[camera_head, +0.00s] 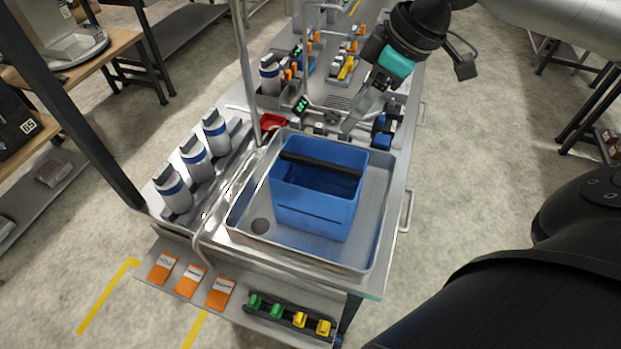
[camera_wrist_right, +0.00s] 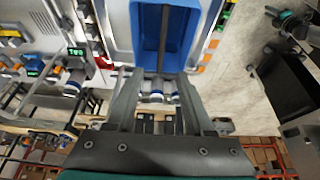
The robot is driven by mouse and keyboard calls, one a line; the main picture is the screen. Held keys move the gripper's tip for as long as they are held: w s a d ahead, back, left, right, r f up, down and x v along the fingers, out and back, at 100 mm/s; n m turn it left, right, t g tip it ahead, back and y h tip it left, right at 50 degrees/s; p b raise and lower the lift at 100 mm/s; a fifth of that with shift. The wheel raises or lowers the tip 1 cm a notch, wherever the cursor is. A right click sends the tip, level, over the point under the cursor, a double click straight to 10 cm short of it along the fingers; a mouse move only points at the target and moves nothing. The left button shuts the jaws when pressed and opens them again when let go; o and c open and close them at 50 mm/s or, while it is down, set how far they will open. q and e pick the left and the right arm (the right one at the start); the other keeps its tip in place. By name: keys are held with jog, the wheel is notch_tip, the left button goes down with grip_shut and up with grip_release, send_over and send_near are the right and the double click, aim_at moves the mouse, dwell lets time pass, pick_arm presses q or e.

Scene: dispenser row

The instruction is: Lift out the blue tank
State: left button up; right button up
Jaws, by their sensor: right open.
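The blue tank (camera_head: 312,208) stands in a shallow metal basin (camera_head: 246,185) at the near end of the bench. It is an open-topped box with a black bar handle (camera_head: 320,164) across its top. My right gripper (camera_head: 352,120) is behind and above the tank in the head view, apart from it, open and empty. In the right wrist view the spread fingers (camera_wrist_right: 158,92) point towards the tank (camera_wrist_right: 184,42), whose handle shows as a dark strip. My left gripper is not in view.
White bottles with blue bands (camera_head: 195,158) stand in a row left of the basin. A thin upright metal post (camera_head: 246,70) rises near its back left corner. A red scoop-like item (camera_head: 272,122) lies behind it. Orange packets (camera_head: 190,281) lie on the front shelf.

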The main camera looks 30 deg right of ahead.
send_near(322, 162)
jog(key=shift+w+a+f, duration=0.3)
jog(key=shift+w+f, duration=0.05)
jog(key=x, duration=0.4)
jog(key=shift+b, duration=0.4)
jog(key=x, duration=0.3)
jog(key=shift+f, duration=0.55)
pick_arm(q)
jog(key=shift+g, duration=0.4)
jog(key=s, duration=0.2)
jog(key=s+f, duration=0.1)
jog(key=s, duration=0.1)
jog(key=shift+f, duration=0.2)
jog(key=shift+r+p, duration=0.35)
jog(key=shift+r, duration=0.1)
pick_arm(e)
jog(key=shift+f, duration=0.25)
